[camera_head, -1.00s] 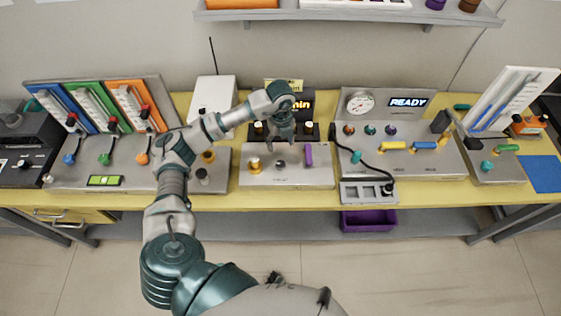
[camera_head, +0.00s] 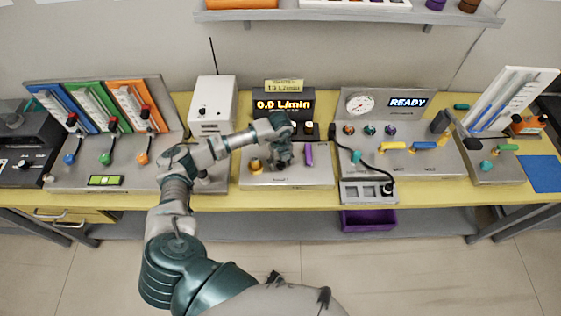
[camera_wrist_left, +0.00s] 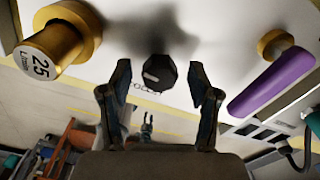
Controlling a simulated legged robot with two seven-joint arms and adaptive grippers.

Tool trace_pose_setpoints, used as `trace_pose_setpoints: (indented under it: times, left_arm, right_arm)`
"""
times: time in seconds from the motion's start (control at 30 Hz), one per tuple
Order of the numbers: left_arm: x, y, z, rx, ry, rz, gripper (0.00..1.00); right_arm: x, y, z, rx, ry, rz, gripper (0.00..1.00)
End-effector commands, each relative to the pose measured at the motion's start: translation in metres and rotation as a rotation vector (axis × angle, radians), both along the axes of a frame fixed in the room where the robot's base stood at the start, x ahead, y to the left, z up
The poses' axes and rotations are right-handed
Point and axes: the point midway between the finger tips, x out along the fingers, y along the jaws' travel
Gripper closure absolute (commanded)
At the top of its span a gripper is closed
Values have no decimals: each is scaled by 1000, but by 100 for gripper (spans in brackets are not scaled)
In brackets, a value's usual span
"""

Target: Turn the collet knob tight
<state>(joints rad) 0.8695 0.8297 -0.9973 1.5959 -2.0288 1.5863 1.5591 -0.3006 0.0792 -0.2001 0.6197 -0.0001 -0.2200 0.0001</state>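The collet knob (camera_wrist_left: 159,72) is a small black faceted knob on the pale middle panel (camera_head: 265,180), with partly hidden lettering beside it in the left wrist view. My left gripper (camera_wrist_left: 165,80) is open, with one finger on each side of the knob. Gaps show between the fingertips and the knob, and nothing is gripped. In the head view my left gripper (camera_head: 283,160) points down over the middle of the panel and hides the knob. My right gripper is in neither view.
A gold cylinder marked 25 L/min (camera_wrist_left: 52,48) stands left of the knob, and a purple lever (camera_wrist_left: 275,80) lies to its right. Behind the panel, a display (camera_head: 283,104) reads 0.0 L/min. A white box (camera_head: 213,103) stands behind my left forearm.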

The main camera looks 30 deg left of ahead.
Motion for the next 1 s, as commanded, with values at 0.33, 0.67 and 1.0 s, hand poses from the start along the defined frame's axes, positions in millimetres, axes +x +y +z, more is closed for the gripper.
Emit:
trace_pose_setpoints:
  times: [0.33, 0.67, 1.0]
  left_arm:
    - [0, 0, 0, -1, -1, -1, 96]
    - [1, 0, 0, -1, -1, -93, 96]
    - [1, 0, -1, 1, -2, -373, 96]
  right_arm:
    - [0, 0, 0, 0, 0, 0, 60]
    - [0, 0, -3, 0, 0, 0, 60]
    - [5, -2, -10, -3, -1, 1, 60]
